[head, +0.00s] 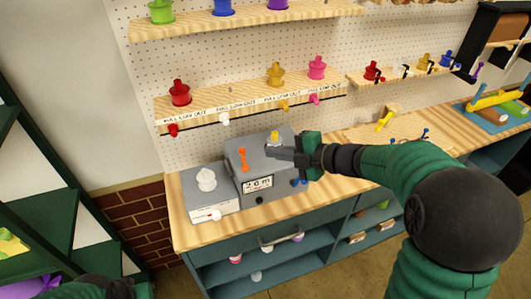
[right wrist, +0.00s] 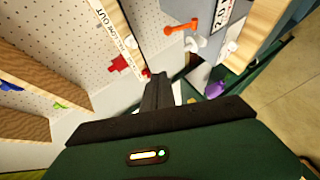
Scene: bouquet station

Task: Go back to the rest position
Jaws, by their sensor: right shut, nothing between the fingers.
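My right arm reaches in from the right in the head view. My right gripper (head: 272,152) is shut and empty over the top of the grey machine (head: 245,165) on the wooden counter. A yellow knob-like piece (head: 274,138) shows just behind its fingers. In the right wrist view the fingers of my right gripper (right wrist: 158,88) are pressed together with nothing between them. Only a dark piece of my left arm shows at the bottom left of the head view. The fingers of my left gripper are not visible.
An orange lever (head: 242,160) stands on the machine's front. A white piece (head: 206,180) sits on a lower grey box (head: 208,203) to its left. Above, a wooden shelf (head: 225,108) bears red, yellow and pink pieces. A green shelf rack (head: 50,190) stands at left.

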